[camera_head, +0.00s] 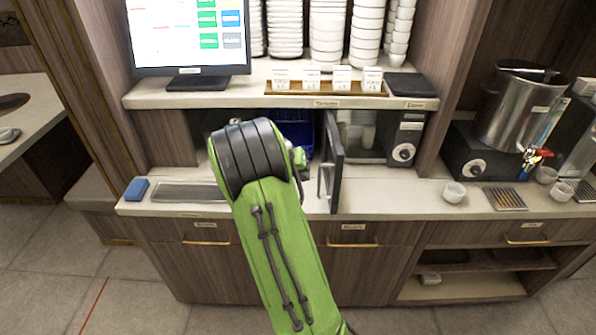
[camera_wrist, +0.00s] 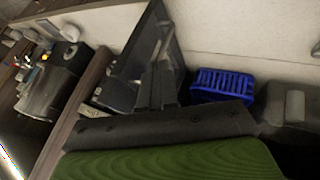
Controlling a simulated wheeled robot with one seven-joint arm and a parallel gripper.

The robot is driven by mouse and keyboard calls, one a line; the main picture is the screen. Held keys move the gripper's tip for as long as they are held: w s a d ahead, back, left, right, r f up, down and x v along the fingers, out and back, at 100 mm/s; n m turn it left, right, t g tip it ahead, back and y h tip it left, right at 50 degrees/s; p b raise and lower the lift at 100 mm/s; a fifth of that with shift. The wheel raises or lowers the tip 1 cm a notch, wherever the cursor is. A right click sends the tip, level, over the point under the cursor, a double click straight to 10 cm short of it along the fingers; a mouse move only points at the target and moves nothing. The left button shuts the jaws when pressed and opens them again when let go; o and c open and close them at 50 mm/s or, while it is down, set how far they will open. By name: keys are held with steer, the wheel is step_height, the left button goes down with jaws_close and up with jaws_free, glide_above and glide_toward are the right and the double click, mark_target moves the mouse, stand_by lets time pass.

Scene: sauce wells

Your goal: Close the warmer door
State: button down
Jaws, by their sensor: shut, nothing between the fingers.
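The warmer (camera_head: 405,138) is a box with a dark front panel and a knob, set in the counter niche below the shelf. Its door (camera_head: 335,168) stands open, swung out toward me on its left side, with a handle on its left face. Cups or similar pale items show dimly inside. My gripper is mostly hidden behind my green arm in the head view, just left of the door. In the wrist view, my gripper's fingers (camera_wrist: 160,80) are together and empty, close beside the dark door panel (camera_wrist: 138,52). I cannot tell if they touch it.
A blue rack (camera_wrist: 222,84) stands in the niche left of the warmer. A monitor (camera_head: 190,35), stacked bowls (camera_head: 327,30) and a card tray (camera_head: 325,88) stand on the shelf above. A metal urn (camera_head: 522,105) is at the right. The counter before the warmer is clear.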

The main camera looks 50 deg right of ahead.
mark_target(332, 186)
steer(key=s+d+f, duration=0.1)
steer(key=d, duration=0.1)
steer(key=s+d+f, duration=0.1)
steer(key=d+f, duration=0.1)
steer(key=s+d+f, duration=0.1)
steer(key=d+f, duration=0.1)
steer(key=shift+d+f+p, duration=0.15)
steer(key=shift+d+p, duration=0.15)
steer(key=shift+d, duration=0.1)
steer(key=shift+s, duration=0.1)
